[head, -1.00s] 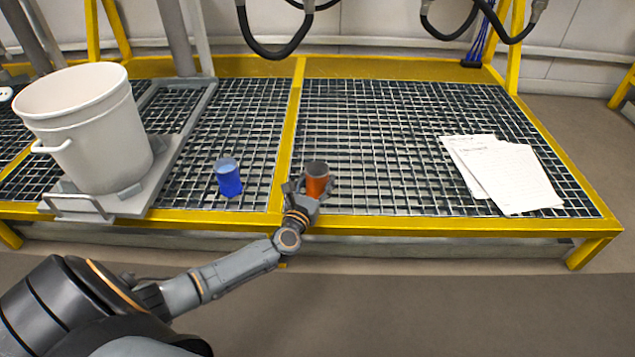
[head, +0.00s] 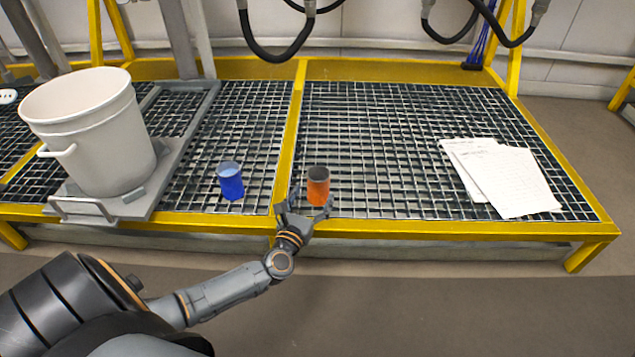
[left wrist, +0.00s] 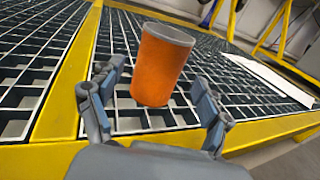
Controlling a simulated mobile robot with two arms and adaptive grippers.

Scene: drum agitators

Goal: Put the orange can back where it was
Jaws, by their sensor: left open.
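The orange can (head: 318,187) stands upright on the metal grating, just right of the yellow middle beam, near the front edge. Its top looks dark grey in the head view. My left gripper (head: 309,204) is open, just in front of the can on the near side. In the left wrist view the orange can (left wrist: 161,66) shows beyond and between the spread fingers (left wrist: 157,105), with a gap on both sides. The fingers do not appear to touch it. My right gripper is not in view.
A blue can (head: 230,181) stands on the grating left of the yellow beam (head: 289,130). A white bucket (head: 95,140) stands on a grey platform at the left. Papers (head: 510,178) lie at the right. Black hoses (head: 277,50) hang at the back. The grating between can and papers is clear.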

